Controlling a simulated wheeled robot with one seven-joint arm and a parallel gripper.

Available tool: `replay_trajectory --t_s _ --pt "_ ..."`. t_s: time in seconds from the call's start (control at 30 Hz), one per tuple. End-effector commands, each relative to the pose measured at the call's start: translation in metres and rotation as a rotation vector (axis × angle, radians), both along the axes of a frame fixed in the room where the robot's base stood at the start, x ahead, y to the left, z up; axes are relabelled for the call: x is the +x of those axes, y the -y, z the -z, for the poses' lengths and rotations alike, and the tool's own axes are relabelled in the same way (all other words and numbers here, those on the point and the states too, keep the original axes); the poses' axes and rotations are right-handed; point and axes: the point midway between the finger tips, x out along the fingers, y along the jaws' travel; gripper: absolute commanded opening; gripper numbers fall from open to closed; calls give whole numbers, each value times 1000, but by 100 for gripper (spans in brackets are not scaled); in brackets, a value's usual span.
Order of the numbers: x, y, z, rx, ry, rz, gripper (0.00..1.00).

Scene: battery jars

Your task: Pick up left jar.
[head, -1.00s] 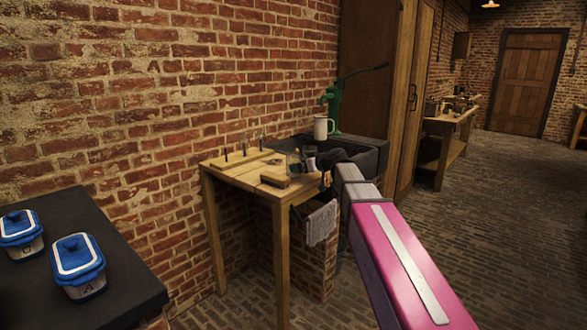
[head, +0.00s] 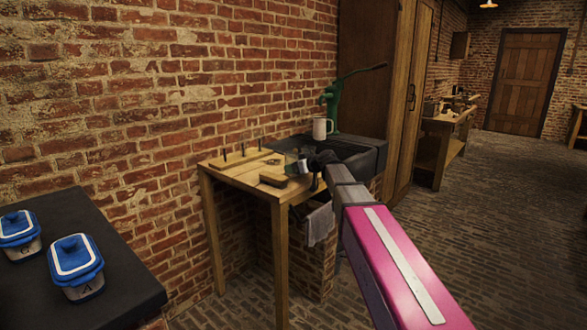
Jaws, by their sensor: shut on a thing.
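My gripper (head: 306,162) is over the right end of the small wooden table, seen small and from behind. It is shut on a small glass jar (head: 291,158), which looks like the left jar; its outline is faint and partly covered by the dark jaws. I cannot tell whether the jar touches the tabletop. A second jar is not clearly visible; my gripper and wrist cover that spot.
The wooden table (head: 235,178) holds a peg rack (head: 240,160) and a wooden block (head: 273,180). Behind it are a dark sink (head: 362,160), a pale mug (head: 320,128) and a green pump (head: 333,105). Blue-lidded boxes (head: 76,262) stand on a dark counter (head: 120,290) at left.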

Motion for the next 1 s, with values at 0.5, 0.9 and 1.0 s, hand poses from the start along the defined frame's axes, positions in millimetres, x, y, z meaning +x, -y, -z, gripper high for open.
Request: replay_trajectory --t_s 0.5,0.9,1.0 --pt "0 0 -21 0 2 1 38" --pt "-21 9 -53 0 2 1 38" --pt "-30 13 -59 1 2 2 38"
